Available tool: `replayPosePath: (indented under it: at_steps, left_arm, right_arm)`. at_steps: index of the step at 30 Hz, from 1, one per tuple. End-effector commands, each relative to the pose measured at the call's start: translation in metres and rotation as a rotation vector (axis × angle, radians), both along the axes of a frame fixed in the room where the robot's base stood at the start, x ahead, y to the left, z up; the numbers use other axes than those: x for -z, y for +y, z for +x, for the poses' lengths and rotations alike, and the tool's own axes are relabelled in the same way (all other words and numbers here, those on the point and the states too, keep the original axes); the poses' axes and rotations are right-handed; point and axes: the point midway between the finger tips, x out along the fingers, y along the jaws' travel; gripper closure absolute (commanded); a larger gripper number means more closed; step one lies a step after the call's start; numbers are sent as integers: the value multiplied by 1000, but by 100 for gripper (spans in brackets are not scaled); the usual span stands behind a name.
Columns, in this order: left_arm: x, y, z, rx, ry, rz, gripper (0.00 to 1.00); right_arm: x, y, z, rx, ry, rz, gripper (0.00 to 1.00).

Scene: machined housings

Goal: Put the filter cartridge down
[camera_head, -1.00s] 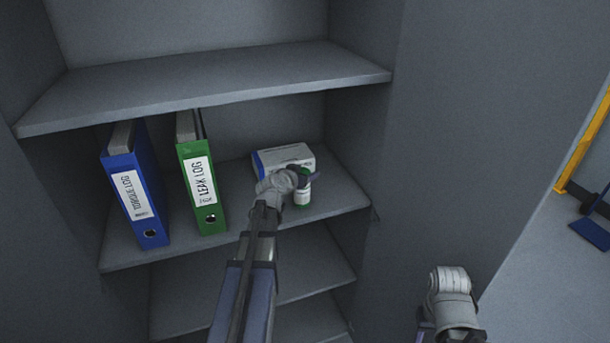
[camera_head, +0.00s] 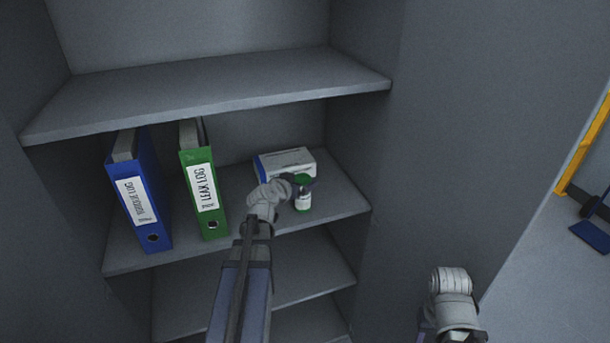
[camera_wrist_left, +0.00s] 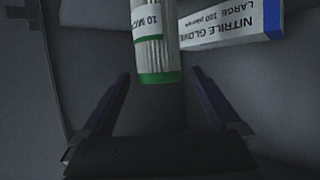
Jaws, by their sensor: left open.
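The filter cartridge (camera_head: 304,199) is a small white cylinder with green ends. It stands upright on the middle shelf, in front of the glove box. In the left wrist view the cartridge (camera_wrist_left: 154,42) shows a label reading "10 MIC" and lies beyond the fingertips, between their lines. My left gripper (camera_head: 306,187) is at the cartridge in the head view, its fingers partly hidden by the wrist. In the left wrist view the left gripper (camera_wrist_left: 160,80) is open, with a gap on each side of the cartridge. My right arm shows at the lower right, but its fingers are not seen.
A blue and white nitrile glove box (camera_head: 287,164) stands behind the cartridge. A green binder (camera_head: 203,190) and a blue binder (camera_head: 139,200) stand to the left on the same shelf (camera_head: 245,226). An upper shelf (camera_head: 210,96) hangs above. A cabinet side wall is at the right.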

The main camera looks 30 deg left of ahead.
Motion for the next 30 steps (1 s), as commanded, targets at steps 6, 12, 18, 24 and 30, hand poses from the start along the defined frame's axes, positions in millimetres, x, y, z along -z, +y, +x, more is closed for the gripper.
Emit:
replayPosePath:
  at_steps: [6,12,18,24,30]
  left_arm:
    - [-20,-5,-43,-1,0,-1,3]
    - [-26,-5,-61,-1,0,0,3]
    - [-27,-6,-66,1,0,-1,3]
    - [-27,-5,-65,1,0,0,3]
    - [-10,-59,-56,108,84,-32,3]
  right_arm:
    - [-20,0,0,0,0,0,50]
    - [-26,0,0,0,0,0,50]
    - [-27,0,0,0,0,0,50]
    - [-27,0,0,0,0,0,50]
    - [-27,0,0,0,0,0,50]
